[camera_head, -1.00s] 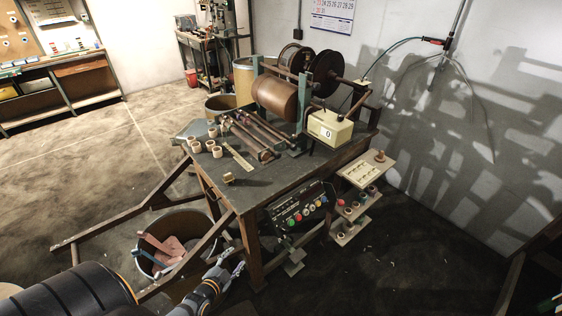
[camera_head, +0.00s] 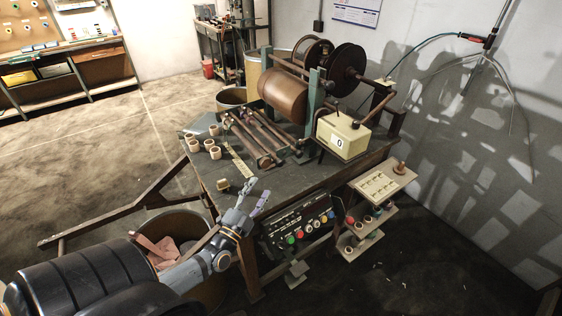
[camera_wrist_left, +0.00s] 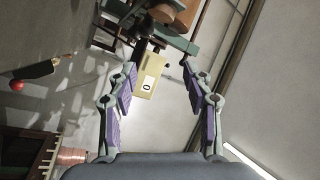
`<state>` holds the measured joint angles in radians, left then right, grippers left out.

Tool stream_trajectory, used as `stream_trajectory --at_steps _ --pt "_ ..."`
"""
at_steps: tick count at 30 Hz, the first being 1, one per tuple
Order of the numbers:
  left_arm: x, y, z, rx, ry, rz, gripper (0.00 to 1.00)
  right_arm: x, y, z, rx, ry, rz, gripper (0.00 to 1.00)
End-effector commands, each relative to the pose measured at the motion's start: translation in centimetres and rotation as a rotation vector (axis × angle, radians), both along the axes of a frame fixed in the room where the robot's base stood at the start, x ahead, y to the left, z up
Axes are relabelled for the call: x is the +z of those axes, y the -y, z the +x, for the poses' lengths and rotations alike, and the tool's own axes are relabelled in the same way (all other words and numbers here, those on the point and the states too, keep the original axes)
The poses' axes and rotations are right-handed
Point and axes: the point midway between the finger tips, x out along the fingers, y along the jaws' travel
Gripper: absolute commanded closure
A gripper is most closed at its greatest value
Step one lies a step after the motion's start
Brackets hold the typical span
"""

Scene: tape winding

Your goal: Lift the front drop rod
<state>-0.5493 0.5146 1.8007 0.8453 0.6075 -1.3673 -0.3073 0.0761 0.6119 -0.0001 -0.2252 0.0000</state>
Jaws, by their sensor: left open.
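Brown rods lie side by side on the dark worktable (camera_head: 205,177), in front of the large brown drum (camera_head: 284,97). The rod nearest the table's front-left side (camera_head: 246,139) appears to be the front drop rod. Another rod (camera_head: 266,130) lies just behind it. My left gripper (camera_head: 256,194) is open and empty near the table's front edge, short of the rods and apart from them. In the left wrist view its two purple-padded fingers (camera_wrist_left: 158,66) are spread, with the cream counter box between them in the picture. The rods are not clear in that view. My right gripper is out of view.
The cream counter box (camera_head: 343,135) stands on the table's right. Several small cups (camera_head: 209,145) and a small block (camera_head: 223,185) sit on the left. A button panel (camera_head: 300,219) hangs below the front edge. A bin (camera_head: 174,226) stands on the floor.

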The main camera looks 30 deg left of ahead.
Motion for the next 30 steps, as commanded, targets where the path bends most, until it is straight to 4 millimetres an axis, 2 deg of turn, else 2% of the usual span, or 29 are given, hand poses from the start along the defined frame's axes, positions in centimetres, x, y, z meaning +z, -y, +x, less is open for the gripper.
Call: stream_trajectory --at_steps 2,5,12,15,19,24,30 --pt "0.0 -0.2 1.6 0.001 0.005 -0.001 0.49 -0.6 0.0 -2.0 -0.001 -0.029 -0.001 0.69" --pt "-0.1 -0.4 4.1 0.001 0.006 -0.002 0.49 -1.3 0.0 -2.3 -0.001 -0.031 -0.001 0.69" --pt "-0.2 -1.0 10.0 0.000 0.005 -0.002 0.49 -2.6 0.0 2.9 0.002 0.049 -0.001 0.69" --pt "0.1 -1.2 11.8 0.001 0.003 -0.001 0.49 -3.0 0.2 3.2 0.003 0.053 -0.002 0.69" --pt "0.5 -1.3 13.2 0.000 0.000 0.000 0.49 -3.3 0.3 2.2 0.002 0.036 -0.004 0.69" --pt "0.7 -1.4 13.8 0.000 -0.001 -0.001 0.49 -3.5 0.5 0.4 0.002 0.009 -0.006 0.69" --pt "0.7 -1.4 13.8 0.000 -0.001 -0.001 0.51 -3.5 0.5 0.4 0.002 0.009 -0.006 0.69"
